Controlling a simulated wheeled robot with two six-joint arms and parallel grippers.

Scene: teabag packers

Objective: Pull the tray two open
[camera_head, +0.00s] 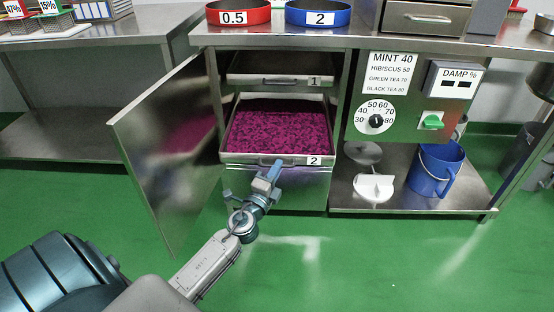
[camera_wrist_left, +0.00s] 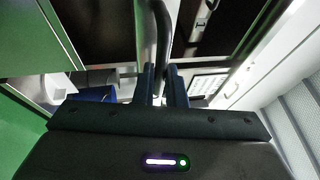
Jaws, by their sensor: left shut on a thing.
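Tray two (camera_head: 240,158), labelled 2, is the lower tray in the open cabinet. It stands pulled out toward me and holds a dark magenta, grainy filling (camera_head: 278,131). My left gripper (camera_head: 274,167) is at the handle on its front, left of the label. In the left wrist view the fingers (camera_wrist_left: 162,85) are closed around the dark handle bar (camera_wrist_left: 164,40). Tray one (camera_head: 262,79), labelled 1, sits above, further back in the cabinet. My right gripper is not in either view.
The cabinet door (camera_head: 165,150) stands open on the left. To the right are a dial panel (camera_head: 390,110), a white scoop-like piece (camera_head: 374,187) and a blue bucket (camera_head: 435,168) on a low shelf. The green floor (camera_head: 380,255) in front is clear.

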